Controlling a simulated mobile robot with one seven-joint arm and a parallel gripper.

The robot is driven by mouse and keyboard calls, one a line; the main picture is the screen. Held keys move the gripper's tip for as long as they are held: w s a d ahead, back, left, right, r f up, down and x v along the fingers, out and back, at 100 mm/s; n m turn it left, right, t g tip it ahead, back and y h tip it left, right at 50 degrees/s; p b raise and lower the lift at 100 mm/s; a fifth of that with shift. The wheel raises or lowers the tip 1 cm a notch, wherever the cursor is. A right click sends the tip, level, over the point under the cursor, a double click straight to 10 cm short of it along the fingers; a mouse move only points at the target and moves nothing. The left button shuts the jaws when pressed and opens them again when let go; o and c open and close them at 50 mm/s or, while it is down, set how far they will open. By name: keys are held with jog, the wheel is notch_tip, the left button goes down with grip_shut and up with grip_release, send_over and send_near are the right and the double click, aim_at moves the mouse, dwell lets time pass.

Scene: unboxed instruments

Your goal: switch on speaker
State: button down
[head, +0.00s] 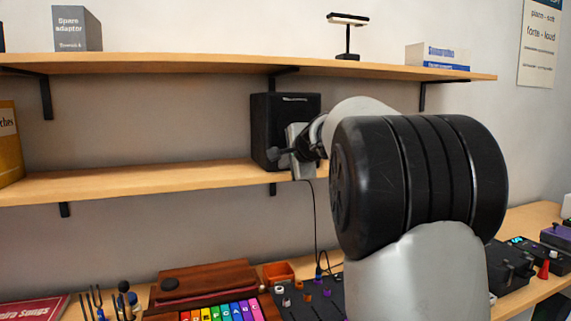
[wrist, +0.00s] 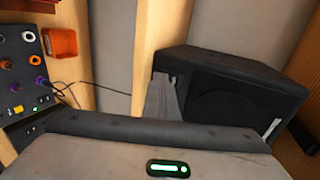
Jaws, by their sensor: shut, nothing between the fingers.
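The speaker (head: 260,125) is a black box standing on the lower wall shelf, left of my arm in the head view. In the wrist view the speaker (wrist: 245,82) fills the right side, with a dark round cone on its face. My gripper (head: 277,155) is shut and empty, at the lower part of the speaker. In the wrist view its fingers (wrist: 163,92) reach to the speaker's left edge, beside a small pale detail there. I cannot tell whether they touch it or whether that detail is the switch. My arm and gripper hide part of the speaker in the head view.
A cable hangs down to the mixer (head: 318,300) on the bench. An orange box (head: 278,272) and colourful xylophone (head: 222,312) are nearby.

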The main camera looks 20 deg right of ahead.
notch_tip(320, 180, up, 2)
jog(key=shift+r+p, duration=0.1)
jog(key=shift+p, duration=0.65)
jog(key=shift+w, duration=0.1)
jog(key=shift+f, duration=0.2)
